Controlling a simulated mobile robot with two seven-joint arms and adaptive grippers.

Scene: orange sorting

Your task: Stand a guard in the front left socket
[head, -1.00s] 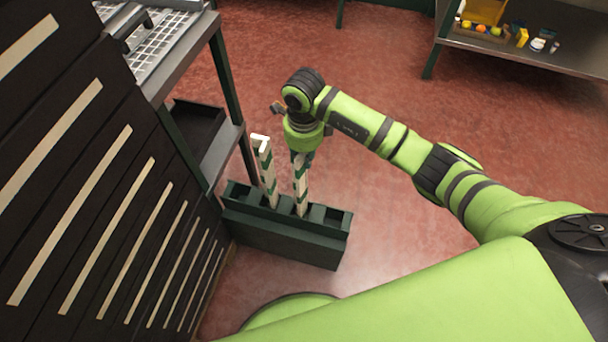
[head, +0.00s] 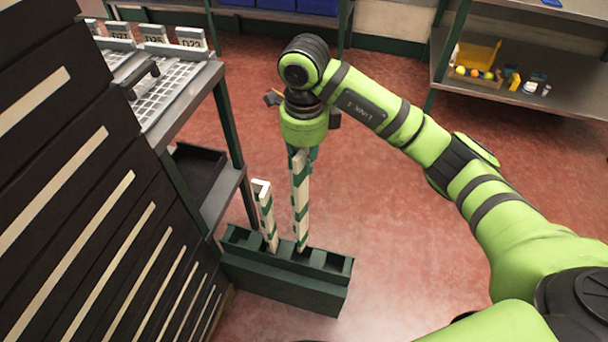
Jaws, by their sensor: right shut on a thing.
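My right gripper (head: 300,152) points down and is shut on the top of a guard (head: 300,200), a tall post with white and green bands. This guard is upright above the dark green rack (head: 285,284); its lower end is at one of the rack's slots, and I cannot tell if it is fully clear. A second guard (head: 265,215) stands in the slot to its left, its top well below the held one's. My left gripper is not in view. I cannot make out the front left socket.
A dark slatted panel (head: 75,220) fills the left side. Behind it is a metal bench (head: 185,95) with a wire grid and labelled holders. A shelf (head: 510,95) with a yellow bin and small fruit stands at the back right. The red floor between is clear.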

